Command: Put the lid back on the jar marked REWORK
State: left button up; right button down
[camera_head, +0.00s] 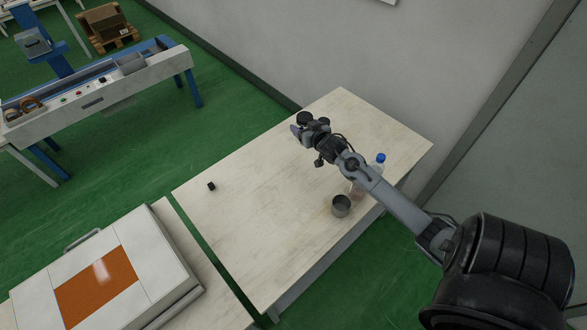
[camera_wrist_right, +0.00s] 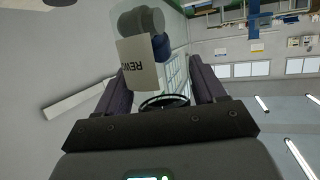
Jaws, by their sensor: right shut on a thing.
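My right gripper (camera_head: 298,127) is above the far side of the pale table. I cannot clearly match this label to a container in the head view. My left gripper is not in view.
A small black cube (camera_head: 211,186) lies near the left edge. The table's middle is clear. A wall borders the back.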

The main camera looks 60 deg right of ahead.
jog(key=s+d+f+m+g+h+b, duration=0.1)
jog(key=s+d+f+b, duration=0.3)
jog(key=d+f+b, duration=0.2)
jog(key=shift+s+d+f+b, duration=0.2)
jog(key=shift+d+f+b, duration=0.15)
jog(key=shift+f+b, duration=0.55)
jog(key=shift+w, duration=0.1)
jog(key=w+a+f+b, duration=0.3)
jog(key=w+f, duration=0.4)
jog(key=w, duration=0.4)
jog(key=shift+a, duration=0.2)
jog(key=shift+f+b, duration=0.7)
jog(key=shift+f, duration=1.3)
